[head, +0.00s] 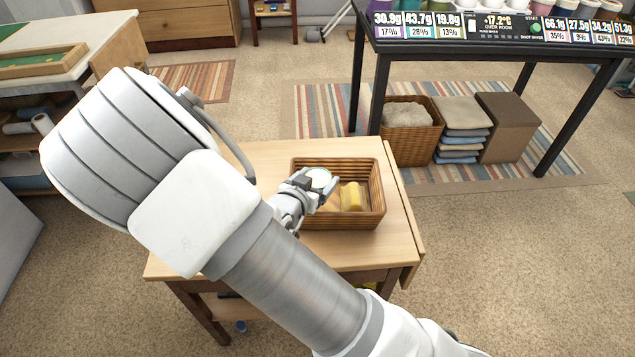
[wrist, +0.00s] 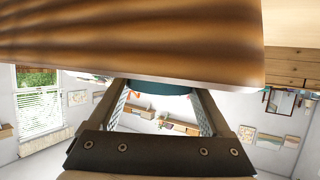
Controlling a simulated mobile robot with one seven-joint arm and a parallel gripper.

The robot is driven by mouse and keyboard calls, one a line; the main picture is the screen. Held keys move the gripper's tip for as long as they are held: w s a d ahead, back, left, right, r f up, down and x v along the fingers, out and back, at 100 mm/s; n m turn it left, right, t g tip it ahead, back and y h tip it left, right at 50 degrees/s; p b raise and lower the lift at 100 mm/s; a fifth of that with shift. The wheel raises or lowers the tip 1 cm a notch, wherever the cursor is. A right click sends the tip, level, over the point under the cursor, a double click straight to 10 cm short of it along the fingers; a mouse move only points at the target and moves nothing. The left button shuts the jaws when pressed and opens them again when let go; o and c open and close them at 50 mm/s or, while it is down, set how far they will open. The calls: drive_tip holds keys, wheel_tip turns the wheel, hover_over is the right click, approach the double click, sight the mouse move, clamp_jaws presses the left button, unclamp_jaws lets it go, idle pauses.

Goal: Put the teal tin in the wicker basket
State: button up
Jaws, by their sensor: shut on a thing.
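The wicker basket (head: 373,216) stands on the small wooden table in the head view. Its ribbed brown wall (wrist: 130,40) fills the top of the wrist view. My gripper (head: 317,183) is over the left part of the basket, shut on the teal tin (head: 319,177). The tin shows a pale round top in the head view. A dark teal strip of the tin (wrist: 160,88) shows between my fingers in the wrist view, the rest hidden by the basket wall. I cannot tell whether the tin touches the basket floor.
A yellow block-like thing (head: 351,197) lies in the basket, right of the tin. The small wooden table (head: 395,243) has bare top around the basket. A dark table (head: 455,52) with jars and labels stands at the back right, with a basket of fluffy stuff (head: 408,118) under it.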

drive_tip(key=shift+f, duration=0.6)
drive_tip(key=o, duration=1.5)
drive_tip(key=shift+c, duration=0.2)
